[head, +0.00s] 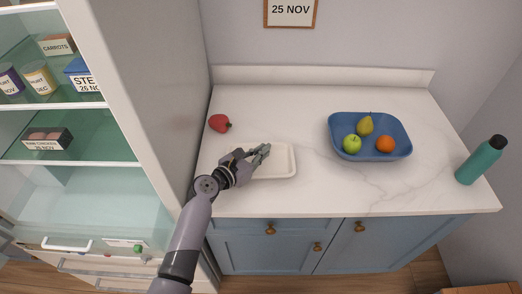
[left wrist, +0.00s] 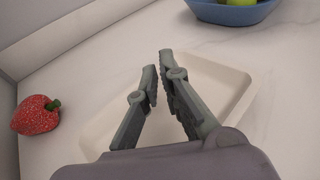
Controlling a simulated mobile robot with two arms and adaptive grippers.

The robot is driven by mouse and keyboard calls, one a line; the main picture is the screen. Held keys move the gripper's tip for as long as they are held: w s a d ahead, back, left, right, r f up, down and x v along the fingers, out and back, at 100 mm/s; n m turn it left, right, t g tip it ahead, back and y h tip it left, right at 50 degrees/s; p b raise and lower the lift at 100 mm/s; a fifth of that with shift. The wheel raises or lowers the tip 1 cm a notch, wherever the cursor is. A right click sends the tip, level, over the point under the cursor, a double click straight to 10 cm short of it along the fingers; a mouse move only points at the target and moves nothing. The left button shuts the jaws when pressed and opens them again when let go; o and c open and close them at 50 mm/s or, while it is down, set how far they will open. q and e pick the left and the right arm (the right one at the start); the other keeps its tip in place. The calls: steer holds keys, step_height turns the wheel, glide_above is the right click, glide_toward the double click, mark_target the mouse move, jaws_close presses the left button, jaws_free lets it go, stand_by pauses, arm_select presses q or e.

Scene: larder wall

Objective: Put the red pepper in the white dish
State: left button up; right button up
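My right gripper is not in view.
A blue bowl (head: 336,148) with a pear, a green apple and an orange stands right of the dish. A green bottle (head: 481,162) stands at the counter's right end. An open larder fridge (head: 130,75) with stocked shelves borders the left.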

arm_select(q)
steer(key=o, duration=1.3)
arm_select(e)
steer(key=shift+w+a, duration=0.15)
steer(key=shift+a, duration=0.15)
arm_select(q)
steer(key=shift+r, duration=0.2)
steer(key=shift+r+p, duration=0.45)
steer(key=v, duration=1.2)
steer(key=shift+r+b, duration=0.1)
steer(key=shift+b, duration=0.3)
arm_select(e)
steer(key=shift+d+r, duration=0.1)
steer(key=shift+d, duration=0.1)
